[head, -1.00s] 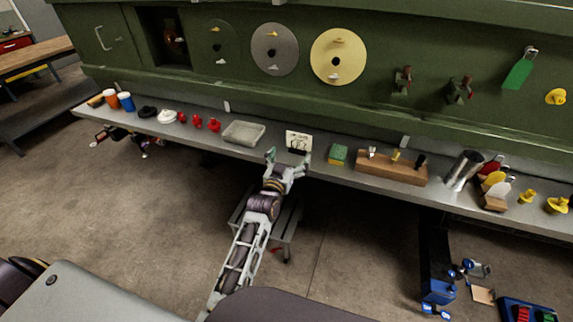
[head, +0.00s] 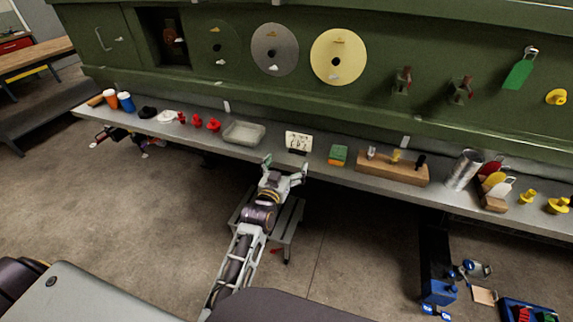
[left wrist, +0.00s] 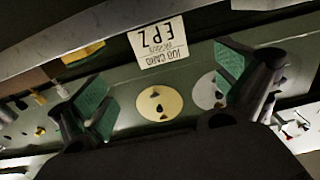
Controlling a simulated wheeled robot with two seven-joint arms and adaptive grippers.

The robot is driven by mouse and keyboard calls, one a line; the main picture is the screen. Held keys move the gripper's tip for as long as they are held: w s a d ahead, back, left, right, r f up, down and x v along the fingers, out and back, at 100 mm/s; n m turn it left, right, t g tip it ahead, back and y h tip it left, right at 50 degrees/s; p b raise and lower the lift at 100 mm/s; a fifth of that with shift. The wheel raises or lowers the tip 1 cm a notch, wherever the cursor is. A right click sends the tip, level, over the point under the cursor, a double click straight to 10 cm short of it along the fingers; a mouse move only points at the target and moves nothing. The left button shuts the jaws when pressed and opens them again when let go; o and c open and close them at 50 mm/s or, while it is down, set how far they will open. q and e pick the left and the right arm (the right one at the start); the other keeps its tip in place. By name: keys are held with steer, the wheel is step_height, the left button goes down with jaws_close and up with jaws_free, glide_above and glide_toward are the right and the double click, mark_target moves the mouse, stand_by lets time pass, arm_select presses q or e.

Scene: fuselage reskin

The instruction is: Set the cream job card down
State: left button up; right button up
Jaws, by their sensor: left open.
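The cream job card (head: 299,140) stands near the front edge of the grey shelf, with a dark base at its foot. In the left wrist view the card (left wrist: 160,42) shows its lettering upside down, beyond and between the fingers. My left gripper (head: 286,169) is open and empty, just in front of and below the card, apart from it. Its green-padded fingers (left wrist: 161,88) are spread wide in the left wrist view. My right gripper is not in view.
The grey shelf (head: 340,176) runs along a green fuselage panel (head: 200,80). A grey tray (head: 244,133) stands left of the card. A green and yellow sponge (head: 338,155) and a wooden block with pegs (head: 392,168) stand to its right.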

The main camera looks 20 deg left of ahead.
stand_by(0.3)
arm_select(q)
steer(key=s+d+f+m+g+h, duration=0.1)
steer(key=s+d+f+g, duration=0.15)
steer(key=f, duration=1.05)
steer(key=s+d+f+m+g, duration=0.1)
steer(key=s+f+g, duration=0.25)
steer(key=f, duration=0.95)
steer(key=s+a+f+g, duration=0.1)
steer(key=s+f+g, duration=0.1)
steer(key=s+f, duration=0.55)
steer(key=s+f+g, duration=0.1)
steer(key=s+f, duration=0.3)
steer(key=f, duration=0.7)
steer(key=s+a+f+g, duration=0.2)
steer(key=s+f, duration=0.5)
steer(key=s, duration=0.5)
steer(key=s+a+f+g+y, duration=0.1)
steer(key=s+a+f+g, duration=0.2)
steer(key=s, duration=0.9)
steer(key=s+a+f+g, duration=0.3)
steer(key=s+a+f, duration=0.1)
steer(key=s+f, duration=0.6)
steer(key=s, duration=0.2)
steer(key=shift+s+a+f+y, duration=0.3)
steer(key=shift+a+f, duration=0.05)
